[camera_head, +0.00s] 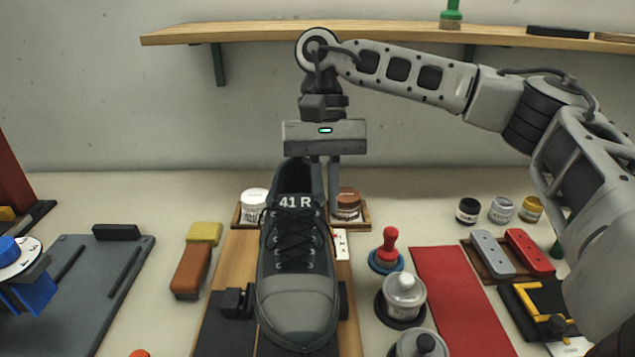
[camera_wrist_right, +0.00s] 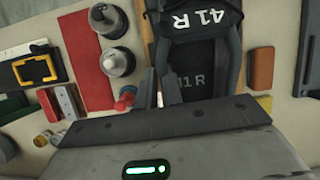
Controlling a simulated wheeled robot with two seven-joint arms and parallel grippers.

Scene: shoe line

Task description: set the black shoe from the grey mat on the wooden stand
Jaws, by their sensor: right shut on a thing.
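The black shoe (camera_head: 297,270), marked 41 R on its tongue, is over the wooden stand (camera_head: 237,262) in the head view, toe toward me. My right gripper (camera_head: 325,178) comes down from above and is shut on the collar near the heel. In the right wrist view the fingers (camera_wrist_right: 157,85) are at the edge of the shoe (camera_wrist_right: 232,45). The shoe hides much of the stand, and I cannot tell whether its sole touches it. The grey mat (camera_head: 118,262) lies at the left, with no shoe on its visible part. My left gripper is not in view.
Two jars (camera_head: 254,205) stand behind the shoe. A brush with a brown block (camera_head: 190,270) lies left of the stand. A red-handled tool (camera_head: 389,245) and a grey-capped bottle (camera_head: 404,292) stand close on the right. A red mat (camera_head: 460,300) lies beyond them.

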